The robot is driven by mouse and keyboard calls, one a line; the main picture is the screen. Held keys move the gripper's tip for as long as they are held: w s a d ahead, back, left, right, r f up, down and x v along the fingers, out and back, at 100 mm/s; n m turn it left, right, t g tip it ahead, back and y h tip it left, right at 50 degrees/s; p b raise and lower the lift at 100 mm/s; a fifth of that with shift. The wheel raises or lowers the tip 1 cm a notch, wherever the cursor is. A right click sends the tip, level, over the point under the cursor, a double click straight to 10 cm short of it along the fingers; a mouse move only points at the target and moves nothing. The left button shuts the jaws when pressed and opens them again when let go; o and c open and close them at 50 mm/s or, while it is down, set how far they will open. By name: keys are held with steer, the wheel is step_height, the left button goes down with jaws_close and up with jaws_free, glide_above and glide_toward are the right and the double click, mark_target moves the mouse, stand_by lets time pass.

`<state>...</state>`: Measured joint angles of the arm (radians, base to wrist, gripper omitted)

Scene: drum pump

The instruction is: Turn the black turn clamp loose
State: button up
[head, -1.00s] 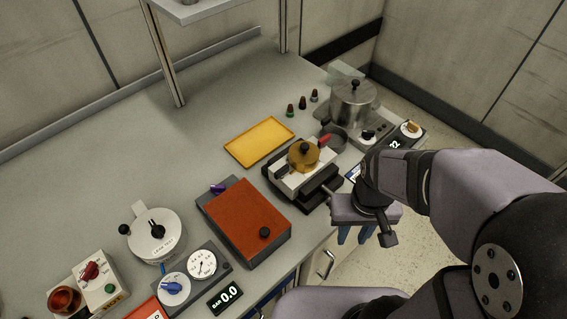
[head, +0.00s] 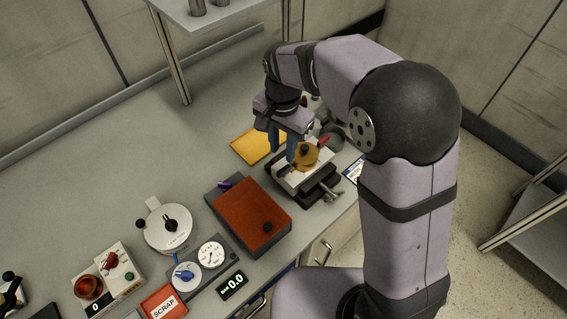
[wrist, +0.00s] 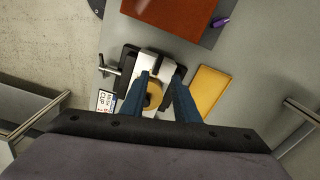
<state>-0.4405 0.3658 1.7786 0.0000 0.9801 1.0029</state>
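A fixture with a white block (head: 288,181) on a black base (head: 312,194) stands near the bench's right edge. A round brass-coloured part (head: 311,160) with a dark knob sits on it. A small dark piece (wrist: 156,70) shows on the white block between my fingertips in the wrist view; I cannot tell for sure that it is the black turn clamp. My gripper (head: 285,152) points down over the block, beside the brass part. Its two blue fingers are apart in the wrist view (wrist: 160,77), with nothing visibly held. The fingers and arm hide part of the fixture.
A metal T-handle (head: 334,193) sticks out at the fixture's front side. A red handle (head: 322,141) is close behind the brass part. A yellow tray (head: 248,146) and an orange-topped box (head: 245,214) lie to the left. A shelf (head: 215,12) stands at the back.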

mark_target(284, 169)
steer(key=shift+s+d+m, duration=0.15)
steer(key=shift+s+m, duration=0.05)
steer(key=shift+m, duration=1.1)
steer(key=shift+f+p, duration=1.15)
steer(key=shift+f, duration=2.55)
steer(key=shift+c, duration=0.7)
jaws_close()
